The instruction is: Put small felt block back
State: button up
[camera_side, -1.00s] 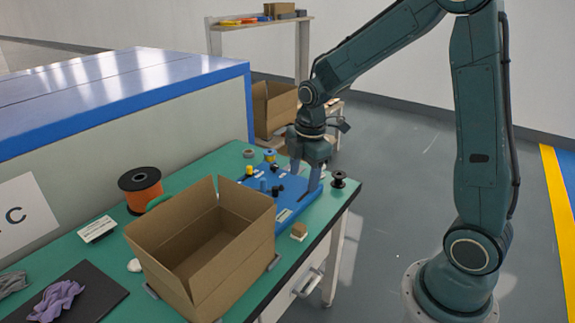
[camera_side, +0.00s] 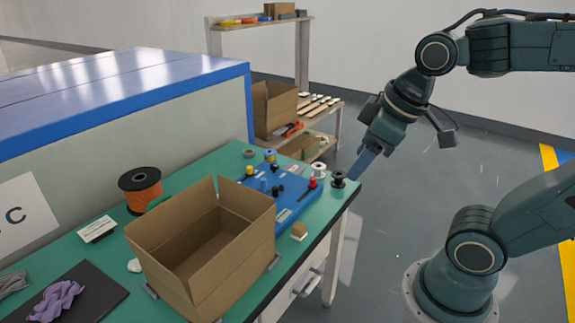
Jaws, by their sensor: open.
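A small tan block with a pale face (camera_side: 299,231), which looks like the felt block, lies on the green table near its front edge, right of the open cardboard box. A blue board (camera_side: 290,207) with several coloured pegs and small parts lies behind it. My gripper (camera_side: 361,164) is open and empty, tilted down to the left beyond the table's right edge. Its blue fingers overlap in this view. They are close to a black spool (camera_side: 338,180) in the picture; I cannot tell whether they touch it.
The large open cardboard box (camera_side: 245,245) stands on the green table (camera_side: 100,258). An orange cable spool (camera_side: 141,190), a white label card (camera_side: 97,229) and a dark mat with a purple cloth (camera_side: 57,300) are to the left. A white spool (camera_side: 319,170) stands behind the black one.

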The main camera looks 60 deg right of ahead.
jog(key=shift+s+a+r+m+t, duration=0.1)
jog(key=shift+s+a+m+t, duration=0.1)
jog(key=shift+s+m, duration=0.5)
jog(key=shift+s+a+r+m+t, duration=0.15)
jog(key=shift+s+m, duration=0.25)
jog(key=shift+s, duration=0.55)
